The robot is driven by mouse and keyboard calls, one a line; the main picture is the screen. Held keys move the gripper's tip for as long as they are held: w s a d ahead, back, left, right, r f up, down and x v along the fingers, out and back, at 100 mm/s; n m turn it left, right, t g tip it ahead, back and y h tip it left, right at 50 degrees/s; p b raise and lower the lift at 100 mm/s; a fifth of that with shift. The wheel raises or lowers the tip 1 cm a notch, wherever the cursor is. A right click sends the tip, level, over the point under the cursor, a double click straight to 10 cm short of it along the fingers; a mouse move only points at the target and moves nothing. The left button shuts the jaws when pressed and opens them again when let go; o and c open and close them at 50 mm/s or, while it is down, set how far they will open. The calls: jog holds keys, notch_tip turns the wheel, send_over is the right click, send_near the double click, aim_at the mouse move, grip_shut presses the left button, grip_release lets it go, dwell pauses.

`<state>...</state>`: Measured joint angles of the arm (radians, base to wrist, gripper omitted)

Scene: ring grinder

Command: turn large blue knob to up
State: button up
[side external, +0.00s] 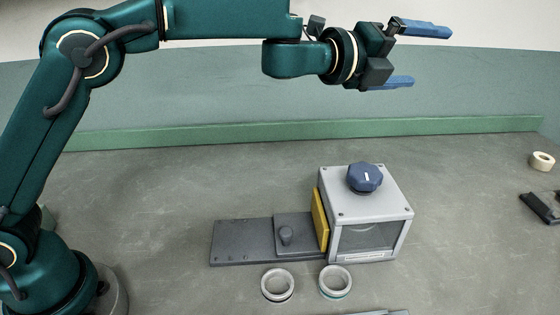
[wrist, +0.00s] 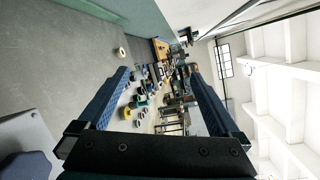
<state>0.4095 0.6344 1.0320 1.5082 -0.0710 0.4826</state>
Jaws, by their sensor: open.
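The large blue knob (side external: 365,177) sits on top of the grey box of the grinder (side external: 372,240). It is faceted and has a short white mark on its top. In the wrist view part of the blue knob (wrist: 25,166) shows at the lower left corner. My gripper (side external: 432,56) is open and empty, high above the box and a little to its right, with its blue fingers pointing right. In the wrist view my gripper (wrist: 160,88) shows its two fingers wide apart with nothing between them.
A yellow plate (side external: 320,219) is on the box's left side, beside a dark rail (side external: 232,242) with a sliding block (side external: 290,235). Two rings (side external: 278,284) (side external: 335,281) lie in front. A cream roll (side external: 542,161) and a black item (side external: 541,208) lie far right. The table's left middle is clear.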

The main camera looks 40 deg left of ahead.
aim_at(367, 171)
jog(key=s+a+r+m+g+h, duration=0.1)
jog(key=s+a+m+g+h, duration=0.3)
jog(key=m, duration=0.6)
jog(key=s+a+m+g+h, duration=0.2)
jog(key=s+m+g+h, duration=0.15)
jog(key=s+m, duration=0.45)
jog(key=f+m, duration=0.1)
jog(key=f, duration=1)
jog(key=w+f+m, duration=0.1)
jog(key=f, duration=0.5)
jog(key=shift+w+d+f+m+h, duration=0.1)
jog(key=shift+d+f+m+h, duration=0.15)
jog(key=shift+m+h, duration=0.1)
jog(key=shift+f, duration=0.35)
jog(key=shift+w+d, duration=0.15)
jog(key=shift+d, duration=0.1)
jog(key=shift+x, duration=2.25)
jog(key=c, duration=1.4)
